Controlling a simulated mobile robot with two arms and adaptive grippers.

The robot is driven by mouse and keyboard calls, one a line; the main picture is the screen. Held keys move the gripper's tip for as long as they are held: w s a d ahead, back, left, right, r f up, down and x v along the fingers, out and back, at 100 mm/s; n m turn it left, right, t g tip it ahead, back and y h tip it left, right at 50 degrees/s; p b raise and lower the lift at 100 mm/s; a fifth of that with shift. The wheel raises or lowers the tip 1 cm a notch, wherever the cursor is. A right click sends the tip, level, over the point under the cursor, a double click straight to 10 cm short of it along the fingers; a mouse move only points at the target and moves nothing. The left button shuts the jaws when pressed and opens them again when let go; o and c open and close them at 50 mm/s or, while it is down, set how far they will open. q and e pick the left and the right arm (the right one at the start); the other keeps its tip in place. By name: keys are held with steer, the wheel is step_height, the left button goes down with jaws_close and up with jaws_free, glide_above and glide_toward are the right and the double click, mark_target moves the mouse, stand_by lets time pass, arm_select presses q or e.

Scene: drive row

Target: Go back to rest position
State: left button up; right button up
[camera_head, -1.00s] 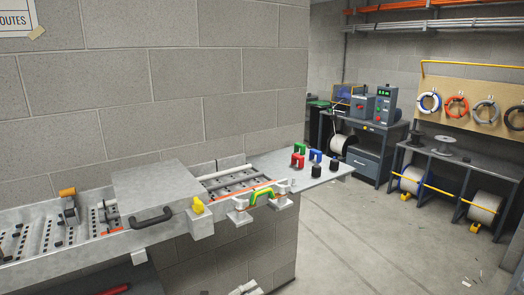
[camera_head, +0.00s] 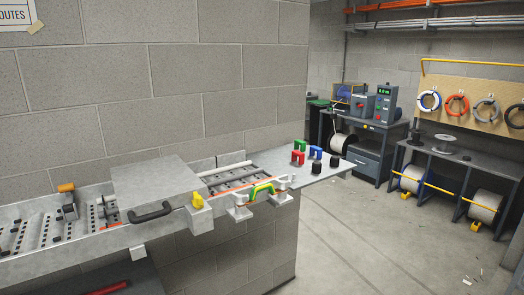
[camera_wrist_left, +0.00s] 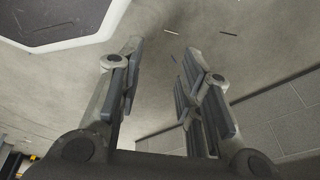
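My left gripper (camera_wrist_left: 162,62) shows in the left wrist view. Its two fingers are apart, with only grey floor visible between them, and it holds nothing. Neither gripper shows in the head view. My right gripper is in no view.
A long metal bench (camera_head: 100,241) with perforated slots runs along the block wall (camera_head: 150,80). A grey cover box (camera_head: 155,180) with a black handle (camera_head: 151,213) sits on it. A green and yellow handle (camera_head: 262,189) is at its front edge.

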arm_select(q)
steer(key=s+n+g, duration=0.1)
steer(key=s, duration=0.6)
steer(key=shift+s+a+f+n+g, duration=0.25)
steer(key=shift+s+f+n+g, duration=0.15)
steer(key=shift+f, duration=0.05)
